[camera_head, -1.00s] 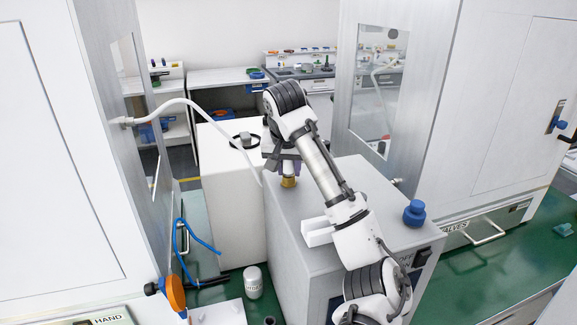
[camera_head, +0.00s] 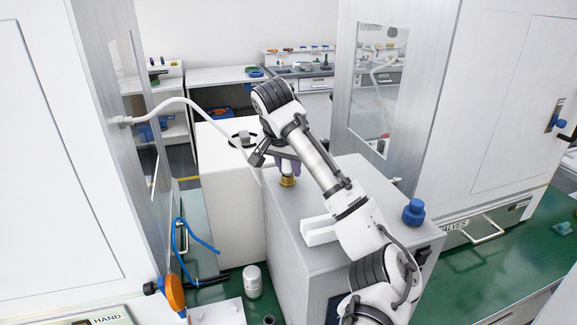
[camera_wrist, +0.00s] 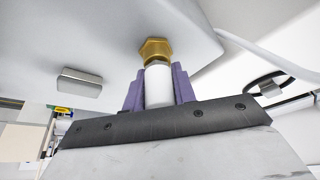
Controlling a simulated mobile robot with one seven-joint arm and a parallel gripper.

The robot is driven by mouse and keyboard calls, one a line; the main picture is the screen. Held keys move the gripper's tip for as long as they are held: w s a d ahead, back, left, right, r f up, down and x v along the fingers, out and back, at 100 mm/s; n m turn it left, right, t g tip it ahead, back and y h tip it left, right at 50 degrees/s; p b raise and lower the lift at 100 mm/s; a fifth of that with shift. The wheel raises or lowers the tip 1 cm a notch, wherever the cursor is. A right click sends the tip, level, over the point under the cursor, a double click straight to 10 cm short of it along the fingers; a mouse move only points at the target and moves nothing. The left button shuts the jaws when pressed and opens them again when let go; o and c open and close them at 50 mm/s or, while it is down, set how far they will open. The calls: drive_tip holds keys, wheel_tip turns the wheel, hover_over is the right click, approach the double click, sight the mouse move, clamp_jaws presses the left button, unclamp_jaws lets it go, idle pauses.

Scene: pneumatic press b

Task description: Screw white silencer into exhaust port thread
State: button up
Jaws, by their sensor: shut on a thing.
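My gripper (camera_head: 287,170) points down at the top of the grey box (camera_head: 350,180). Its purple fingers (camera_wrist: 134,92) are shut on the white silencer (camera_wrist: 159,86), a short white cylinder, seen in the wrist view. The brass hex port fitting (camera_wrist: 155,48) stands on the box surface, in line with the silencer's end; it also shows below my fingers in the head view (camera_head: 288,181). A narrower brass part lies between hex and white body. How far the thread is engaged cannot be told.
A pale hose (camera_head: 185,101) arches at the left. Tall cabinets flank both sides.

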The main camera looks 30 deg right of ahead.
drive_tip(key=shift+r, duration=0.15)
drive_tip(key=shift+d+m+h, duration=0.1)
drive_tip(key=shift+m+h, duration=0.2)
drive_tip(key=shift+m, duration=0.6)
drive_tip(key=shift+s+m+g, duration=0.1)
drive_tip(key=shift+m+g, duration=0.2)
drive_tip(key=shift+m, duration=0.6)
drive_tip(key=shift+m+g, duration=0.5)
drive_tip(key=shift+m, duration=0.3)
